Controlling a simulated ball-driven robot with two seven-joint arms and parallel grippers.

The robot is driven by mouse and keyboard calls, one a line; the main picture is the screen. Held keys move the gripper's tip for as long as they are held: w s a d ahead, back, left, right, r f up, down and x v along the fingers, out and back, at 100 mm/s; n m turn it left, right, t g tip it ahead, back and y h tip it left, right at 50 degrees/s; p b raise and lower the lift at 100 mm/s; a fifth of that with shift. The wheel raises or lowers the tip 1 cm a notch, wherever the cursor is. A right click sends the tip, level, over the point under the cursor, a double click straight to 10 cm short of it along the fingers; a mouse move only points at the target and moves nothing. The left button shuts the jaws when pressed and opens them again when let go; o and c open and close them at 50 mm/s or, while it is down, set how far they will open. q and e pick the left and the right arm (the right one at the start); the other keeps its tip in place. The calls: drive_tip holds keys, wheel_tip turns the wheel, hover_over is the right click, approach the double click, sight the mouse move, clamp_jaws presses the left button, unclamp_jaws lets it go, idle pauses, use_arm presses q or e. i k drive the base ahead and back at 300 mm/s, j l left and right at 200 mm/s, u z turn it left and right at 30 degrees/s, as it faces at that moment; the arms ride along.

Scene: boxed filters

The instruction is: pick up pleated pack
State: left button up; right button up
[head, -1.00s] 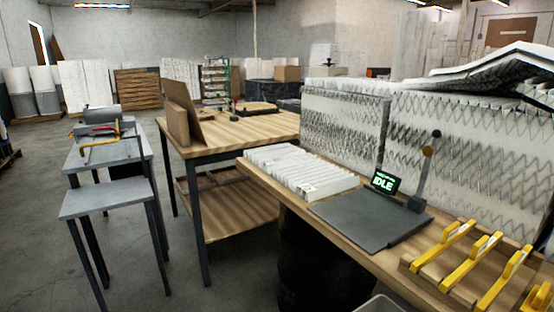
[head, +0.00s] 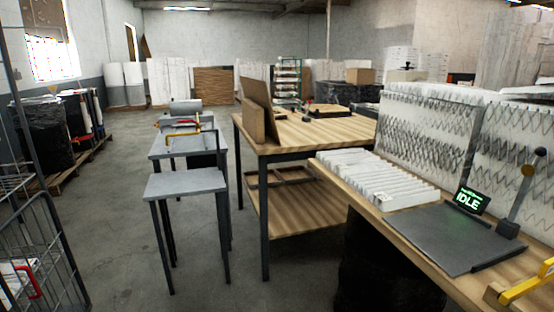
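A white pleated pack (head: 378,180) lies flat on the wooden bench at the right, just left of a dark grey plate. Its ridges run in a row along the bench. Large white panels with zigzag pleats (head: 428,130) stand upright behind it along the bench's back. I cannot tell which of these the task names. Neither of my grippers shows in the head view.
A dark plate (head: 445,240) with a screen reading IDLE (head: 468,200) and a lever sits on the bench. A wooden table (head: 300,133) and small grey tables (head: 186,184) stand left of it. A wire cart (head: 45,245) is at the left edge. Floor between is clear.

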sight(340, 162)
drive_tip(key=i+l+u, duration=0.2)
drive_tip(key=u, duration=2.65)
drive_tip(key=l+u, duration=0.2)
drive_tip(key=u, duration=0.25)
drive_tip(key=l+u, duration=0.15)
drive_tip(key=u, duration=0.3)
drive_tip(key=k+l+u, duration=0.15)
drive_tip(key=u, duration=0.3)
drive_tip(key=k+l+u, duration=0.1)
drive_tip(key=u, duration=0.4)
drive_tip(key=k+l+u, duration=0.1)
drive_tip(key=u, duration=0.35)
drive_tip(key=k+u, duration=0.15)
drive_tip(key=u, duration=0.3)
drive_tip(key=k+l+u, duration=0.1)
drive_tip(key=u, duration=0.3)
drive_tip(key=k+u, duration=0.6)
drive_tip(key=u, duration=0.25)
drive_tip(key=k+j+u, duration=0.1)
drive_tip(key=u, duration=0.35)
drive_tip(key=k+j+u, duration=0.2)
drive_tip(key=u, duration=0.2)
drive_tip(key=k+j, duration=0.05)
drive_tip(key=k, duration=0.05)
